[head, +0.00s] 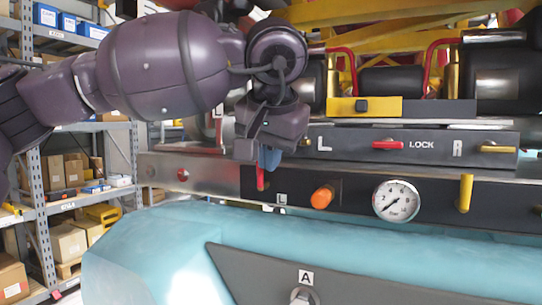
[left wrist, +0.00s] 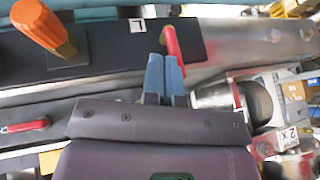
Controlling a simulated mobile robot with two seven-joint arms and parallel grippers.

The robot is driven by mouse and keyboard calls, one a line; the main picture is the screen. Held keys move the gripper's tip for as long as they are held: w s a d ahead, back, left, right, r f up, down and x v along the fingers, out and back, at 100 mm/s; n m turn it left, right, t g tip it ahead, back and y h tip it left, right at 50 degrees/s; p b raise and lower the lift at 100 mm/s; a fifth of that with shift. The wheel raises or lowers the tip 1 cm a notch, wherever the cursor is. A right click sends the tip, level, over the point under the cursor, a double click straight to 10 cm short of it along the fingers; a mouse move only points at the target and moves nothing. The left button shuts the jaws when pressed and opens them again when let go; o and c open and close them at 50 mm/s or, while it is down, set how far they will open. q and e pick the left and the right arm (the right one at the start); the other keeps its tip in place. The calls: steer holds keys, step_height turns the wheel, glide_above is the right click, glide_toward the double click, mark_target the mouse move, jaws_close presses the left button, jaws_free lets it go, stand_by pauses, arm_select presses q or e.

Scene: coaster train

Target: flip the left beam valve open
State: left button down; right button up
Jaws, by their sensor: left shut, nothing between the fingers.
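The left beam valve is a red lever (head: 260,177) on the dark panel of the beam, near an "L" label. My right gripper is not in view.
An orange knob (head: 322,197), a pressure gauge (head: 397,201) and a yellow lever (head: 465,193) sit along the beam to the right. A panel marked LOCK (head: 420,146) with a red handle (head: 387,145) is above. A pale blue body (head: 150,245) bulges out below the beam.

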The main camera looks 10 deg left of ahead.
arm_select(q)
steer(key=shift+a+h, duration=0.15)
steer(key=shift+h, duration=0.15)
